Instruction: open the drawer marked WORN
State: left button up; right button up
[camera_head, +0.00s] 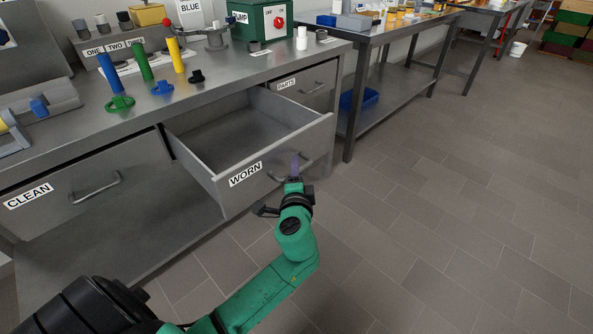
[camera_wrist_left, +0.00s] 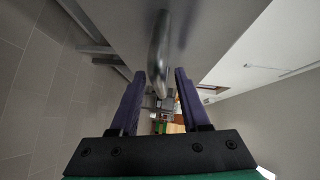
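The drawer marked WORN (camera_head: 246,174) is pulled well out of the grey metal bench, and the part of its inside that shows is empty. Its bar handle (camera_head: 308,157) is on the front panel, partly covered by my left gripper (camera_head: 297,163). In the left wrist view the handle (camera_wrist_left: 160,55) runs in between the two purple fingertips of my left gripper (camera_wrist_left: 160,75). The fingers stand apart, with a gap showing on each side of the handle. My right gripper is in neither view.
The closed CLEAN drawer (camera_head: 70,187) is at the left and the PARTS drawer (camera_head: 303,86) at the right. Coloured posts, including a green one (camera_head: 140,62), stand on the bench top. The tiled floor (camera_head: 440,230) at the right is clear.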

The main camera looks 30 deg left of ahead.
pick_arm(q)
jog(key=v, duration=1.4)
jog(key=shift+s, duration=0.3)
jog(key=shift+d+f, duration=0.1)
